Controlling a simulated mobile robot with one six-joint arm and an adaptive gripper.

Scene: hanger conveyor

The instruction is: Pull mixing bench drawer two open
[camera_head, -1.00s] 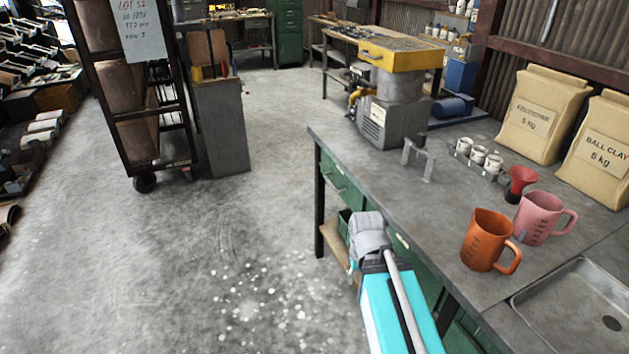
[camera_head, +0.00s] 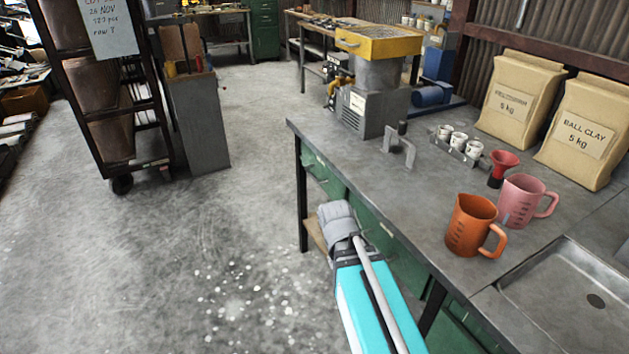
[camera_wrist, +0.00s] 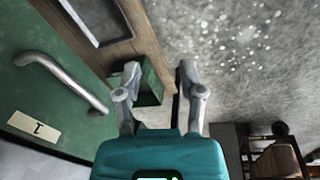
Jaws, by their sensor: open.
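The mixing bench (camera_head: 400,180) has a grey top and green drawer fronts along its left side. A far drawer front (camera_head: 318,172) and a nearer one (camera_head: 378,228) look shut; my arm partly covers them. In the wrist view a green drawer front (camera_wrist: 25,75) fills the left, with a grey bar handle (camera_wrist: 65,80) and a pale label (camera_wrist: 33,126) that seems to read 1, turned in the picture. I cannot make out a label with 2. My gripper (camera_wrist: 158,76) is open and empty, to the right of that handle and apart from it.
A wooden lower shelf (camera_wrist: 140,35) and a green bin (camera_wrist: 151,86) show beyond my fingers. Orange (camera_head: 472,225) and pink jugs (camera_head: 523,198) stand on the bench top. A dark rack (camera_head: 85,100) stands left across clear concrete floor (camera_head: 220,220).

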